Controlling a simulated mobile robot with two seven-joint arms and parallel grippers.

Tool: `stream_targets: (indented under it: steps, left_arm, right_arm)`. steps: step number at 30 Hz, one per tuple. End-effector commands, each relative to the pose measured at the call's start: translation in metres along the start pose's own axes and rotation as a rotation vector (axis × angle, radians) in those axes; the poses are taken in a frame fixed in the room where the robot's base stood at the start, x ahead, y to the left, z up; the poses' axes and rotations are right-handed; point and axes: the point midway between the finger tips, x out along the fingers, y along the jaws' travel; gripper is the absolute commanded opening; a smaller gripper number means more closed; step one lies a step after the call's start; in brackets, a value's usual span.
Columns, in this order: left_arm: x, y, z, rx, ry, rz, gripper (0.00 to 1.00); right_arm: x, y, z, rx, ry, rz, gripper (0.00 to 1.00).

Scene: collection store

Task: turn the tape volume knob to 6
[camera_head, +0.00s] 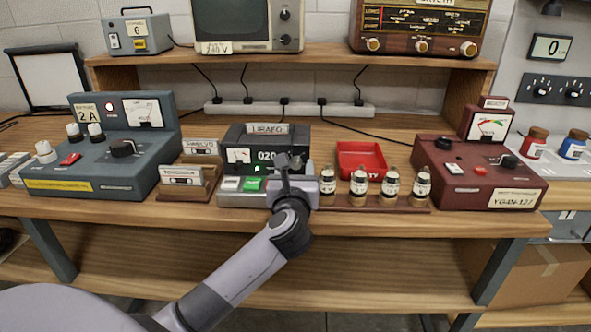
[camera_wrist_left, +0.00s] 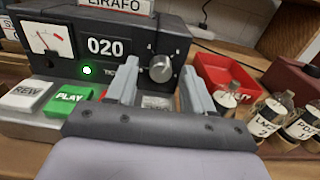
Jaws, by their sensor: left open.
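The dark grey tape deck (camera_head: 237,137) stands in the middle of the bench and shows "020" on its display. In the left wrist view, the deck (camera_wrist_left: 70,62) has a lit green lamp, a meter, and REW and green PLAY keys. The knob's setting is too small to read. My left gripper (camera_head: 289,166) is open in front of the knob; in the wrist view its fingers (camera_wrist_left: 157,80) stand on either side of the knob's line of sight. Contact cannot be told. My right gripper is not in view.
A row of small labelled bottles (camera_head: 358,181) and a red tray (camera_head: 362,159) stand close right of the deck. Cassettes in a wooden rack (camera_head: 186,184) stand left. A grey-blue device (camera_head: 100,165) and a maroon device (camera_head: 460,177) stand farther out on the bench.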

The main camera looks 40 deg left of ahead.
Motion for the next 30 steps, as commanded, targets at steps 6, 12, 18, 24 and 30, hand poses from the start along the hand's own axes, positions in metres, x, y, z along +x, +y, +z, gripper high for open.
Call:
stream_targets:
  steps: [6,12,18,24,30]
  left_arm:
    - [0.000,0.000,0.000,0.000,0.000,0.000,0.42]
    - [0.000,0.000,0.000,0.001,0.000,0.000,0.00]
    - [-0.001,0.000,0.002,0.036,0.005,0.000,0.00]
    - [-0.001,0.000,0.005,0.160,0.006,0.000,0.00]
    - [-0.001,0.000,0.002,0.260,0.004,-0.001,0.00]
  right_arm:
    - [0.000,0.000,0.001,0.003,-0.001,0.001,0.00]
    - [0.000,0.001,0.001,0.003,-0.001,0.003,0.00]
    - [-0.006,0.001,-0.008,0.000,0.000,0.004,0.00]
    - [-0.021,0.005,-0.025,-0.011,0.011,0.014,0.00]
    - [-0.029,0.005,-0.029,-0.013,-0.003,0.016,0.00]
